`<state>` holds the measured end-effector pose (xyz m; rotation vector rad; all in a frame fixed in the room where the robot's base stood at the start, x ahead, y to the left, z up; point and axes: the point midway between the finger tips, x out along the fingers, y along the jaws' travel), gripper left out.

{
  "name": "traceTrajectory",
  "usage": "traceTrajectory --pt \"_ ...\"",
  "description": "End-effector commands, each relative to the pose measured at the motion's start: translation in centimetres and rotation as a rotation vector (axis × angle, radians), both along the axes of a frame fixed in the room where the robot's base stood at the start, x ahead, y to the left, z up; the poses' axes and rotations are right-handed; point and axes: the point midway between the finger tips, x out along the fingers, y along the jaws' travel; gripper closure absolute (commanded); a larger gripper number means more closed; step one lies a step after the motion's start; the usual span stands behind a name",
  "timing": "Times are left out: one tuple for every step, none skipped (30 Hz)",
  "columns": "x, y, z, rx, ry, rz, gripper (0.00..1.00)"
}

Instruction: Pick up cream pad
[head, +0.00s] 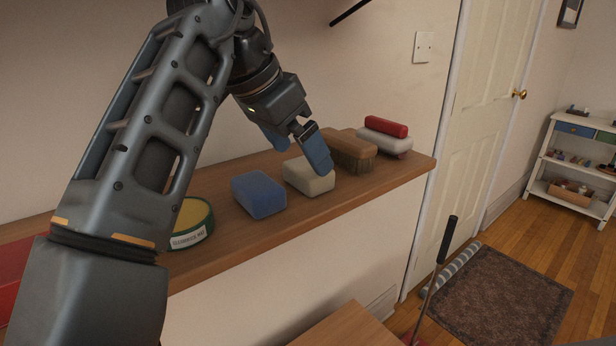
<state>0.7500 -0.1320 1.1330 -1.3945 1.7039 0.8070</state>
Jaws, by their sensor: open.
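The cream pad (305,178) is a small off-white block on the wooden shelf, between a blue pad and a brown brush. My gripper (298,150) is over the cream pad, pointing down. Its fingers are blue. The near finger comes down at the pad's right end and hides part of it. The other finger is behind, partly hidden by the gripper body. I cannot tell whether either finger touches the pad. The jaws are open.
The blue pad (259,194) is close on the left, with a round yellow tin (191,222) beyond it. The brush (349,150) is close on the right, then a red roll (386,126) on a grey-white block (384,142). The shelf's front edge (330,211) is near.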

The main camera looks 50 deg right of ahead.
Motion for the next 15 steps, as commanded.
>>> traceTrajectory --pt "-0.1 -0.2 -0.8 0.001 0.0 -0.001 0.0" --pt "-0.1 -0.4 -1.2 0.001 0.0 -0.001 0.0" --pt "-0.2 -0.6 -1.7 0.002 0.001 -0.002 0.0" --pt "-0.2 -0.8 -2.0 0.002 0.001 -0.001 0.0" --pt "-0.3 -1.0 -2.4 0.002 0.001 -0.002 0.0" --pt "-0.3 -1.3 -2.9 0.002 0.001 -0.002 0.0" --pt "-0.3 -1.5 -3.2 0.002 0.001 -0.002 0.0" --pt "-0.4 -1.6 -3.5 0.002 0.0 -0.001 0.0" --pt "-0.4 -1.8 -3.8 0.002 0.0 -0.001 0.0" --pt "-0.4 -1.9 -3.9 0.002 0.0 0.0 0.0" --pt "-0.4 -2.0 -4.0 0.002 0.0 0.0 0.0" --pt "-0.5 -2.1 -4.1 0.001 0.001 0.0 0.0" --pt "-0.5 -2.1 -4.1 0.001 0.001 0.0 0.0" --pt "-0.5 -2.2 -4.0 0.001 0.001 0.0 0.0" --pt "-0.5 -2.2 -3.9 0.001 0.001 0.0 0.0"
